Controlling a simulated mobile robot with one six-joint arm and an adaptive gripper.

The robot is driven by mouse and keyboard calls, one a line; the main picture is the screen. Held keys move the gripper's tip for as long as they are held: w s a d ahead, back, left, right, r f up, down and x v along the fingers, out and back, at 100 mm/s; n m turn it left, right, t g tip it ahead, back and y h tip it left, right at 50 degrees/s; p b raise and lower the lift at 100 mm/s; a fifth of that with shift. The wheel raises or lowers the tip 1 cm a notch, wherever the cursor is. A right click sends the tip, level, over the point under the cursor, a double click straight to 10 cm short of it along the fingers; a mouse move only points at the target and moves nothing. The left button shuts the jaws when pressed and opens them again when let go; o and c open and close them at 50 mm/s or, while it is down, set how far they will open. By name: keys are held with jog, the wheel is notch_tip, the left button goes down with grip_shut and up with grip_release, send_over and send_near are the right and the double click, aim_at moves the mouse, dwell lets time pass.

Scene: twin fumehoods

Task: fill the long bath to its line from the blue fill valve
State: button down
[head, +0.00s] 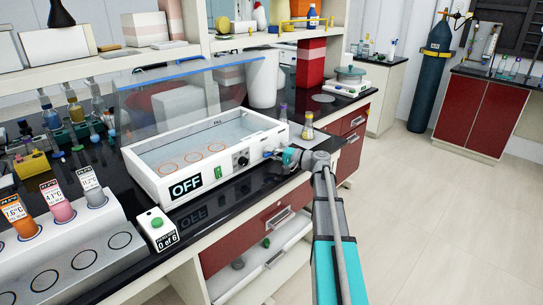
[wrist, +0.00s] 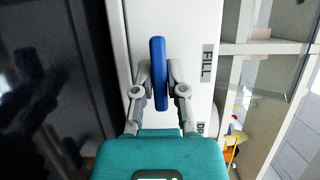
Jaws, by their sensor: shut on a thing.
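The long bath (head: 139,176) is a white box on the black bench with a raised clear lid, an "OFF" display, a green switch and a black knob on its front. Clear liquid and several orange-red rings show inside; the level against its line is too small to read. My gripper (head: 285,156) is at the bath's right end. In the wrist view my gripper (wrist: 160,88) is shut on the blue fill valve (wrist: 158,60), a blue handle seen edge-on beside a "FILL" label. A second label below it is partly hidden by my gripper.
A rack with orange, pink and grey readout tags (head: 57,200) and a small white box reading "0 of 6" (head: 157,229) stand at the front left. Small flasks (head: 307,127) stand just beyond my gripper. Drawers lie below; the floor at right is clear.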

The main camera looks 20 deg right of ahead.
dwell(0.4)
jog(key=c, duration=0.7)
grip_release()
jog(key=shift+s+d, duration=0.1)
jog(key=v, duration=1.1)
jog(key=shift+s+d, duration=0.2)
jog(key=shift+d, duration=0.1)
jog(key=shift+s, duration=0.15)
